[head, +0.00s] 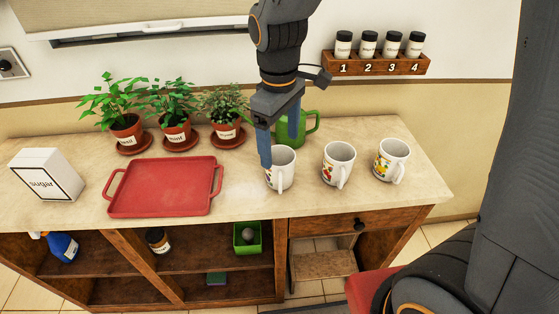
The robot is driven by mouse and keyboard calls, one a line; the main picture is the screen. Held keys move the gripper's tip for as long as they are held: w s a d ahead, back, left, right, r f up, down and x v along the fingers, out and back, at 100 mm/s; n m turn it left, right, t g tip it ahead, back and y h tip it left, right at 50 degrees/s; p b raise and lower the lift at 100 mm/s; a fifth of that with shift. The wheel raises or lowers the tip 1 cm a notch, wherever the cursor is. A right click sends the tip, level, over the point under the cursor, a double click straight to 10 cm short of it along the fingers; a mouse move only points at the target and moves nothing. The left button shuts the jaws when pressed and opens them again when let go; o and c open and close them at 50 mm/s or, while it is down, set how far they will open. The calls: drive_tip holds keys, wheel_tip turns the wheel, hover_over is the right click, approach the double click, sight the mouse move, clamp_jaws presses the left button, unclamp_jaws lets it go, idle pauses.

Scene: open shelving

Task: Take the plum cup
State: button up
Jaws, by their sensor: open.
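Three white cups with coloured prints stand in a row on the right part of the counter: a left cup (281,174), a middle cup (338,167) and a right cup (391,161). The right cup's print shows yellow; the middle one's shows red and other colours. The prints are too small to tell which cup bears the plum. My gripper (280,152) points down at the left cup, open, with blue fingers. One finger overlaps the cup's left rim; the other is at its far right side. Contact cannot be told. The left cup's print is mostly hidden.
A green pitcher (312,127) stands close behind the left cup, partly behind my gripper. A red tray (164,188) lies to the left, with potted herbs (175,126) behind it and a sugar box (48,174) at far left. A spice rack (376,65) hangs on the wall.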

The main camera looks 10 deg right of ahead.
sight(280, 159)
drive_tip(key=shift+a+f, duration=0.1)
drive_tip(key=shift+f, duration=0.6)
drive_tip(key=shift+w+f+p, duration=0.15)
drive_tip(key=shift+f+p, duration=0.7)
drive_tip(key=shift+f, duration=1.5)
drive_tip(key=c, duration=1.3)
